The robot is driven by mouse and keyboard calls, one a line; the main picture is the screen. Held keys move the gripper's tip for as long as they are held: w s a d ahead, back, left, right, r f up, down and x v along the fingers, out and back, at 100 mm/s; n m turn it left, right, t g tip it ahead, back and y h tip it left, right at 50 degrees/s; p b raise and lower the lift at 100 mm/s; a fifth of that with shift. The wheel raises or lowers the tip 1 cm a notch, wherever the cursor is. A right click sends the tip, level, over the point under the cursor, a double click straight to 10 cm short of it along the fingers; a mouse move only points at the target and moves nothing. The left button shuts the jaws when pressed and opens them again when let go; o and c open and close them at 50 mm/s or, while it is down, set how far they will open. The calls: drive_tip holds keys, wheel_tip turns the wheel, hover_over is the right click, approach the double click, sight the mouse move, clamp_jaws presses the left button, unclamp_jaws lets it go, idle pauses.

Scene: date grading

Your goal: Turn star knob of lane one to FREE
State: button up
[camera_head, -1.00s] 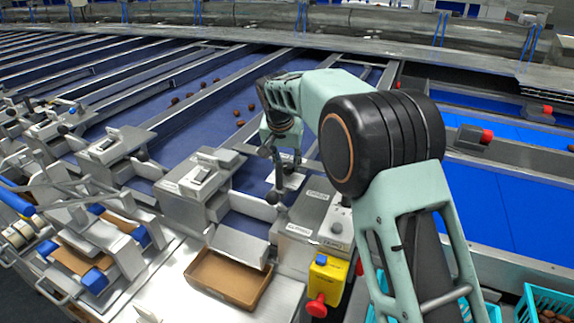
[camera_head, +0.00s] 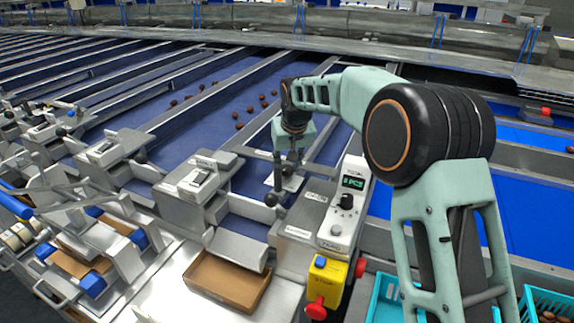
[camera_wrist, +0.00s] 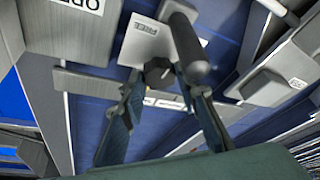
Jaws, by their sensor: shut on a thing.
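The star knob (camera_wrist: 158,72) is a small dark knob, mostly hidden between my fingertips in the wrist view. A metal plate (camera_wrist: 140,45) with a small printed label lies beside it; the label looks like FREE. My gripper (camera_wrist: 162,80) is closed around the knob, one finger on each side. In the head view my gripper (camera_head: 285,180) points down at a pale plate (camera_head: 293,184) on the lane's frame, and the knob itself is hidden. How far the knob is turned cannot be told.
A black cylindrical handle (camera_wrist: 188,48) stands close beside the fingers. In the head view a black ball lever (camera_head: 271,200), a control panel (camera_head: 337,228) and a yellow switch box (camera_head: 327,272) stand nearby. A cardboard tray (camera_head: 227,284) is in front. Dates (camera_head: 238,115) lie on the blue belt.

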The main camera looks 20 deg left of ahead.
drive_tip(key=o, duration=1.1)
drive_tip(key=shift+o, duration=0.2)
drive_tip(key=shift+r, duration=0.15)
drive_tip(key=v, duration=1.1)
drive_tip(key=shift+s+r, duration=0.2)
drive_tip(key=shift+r, duration=0.15)
drive_tip(key=shift+d, duration=0.15)
drive_tip(key=shift+c, duration=0.4)
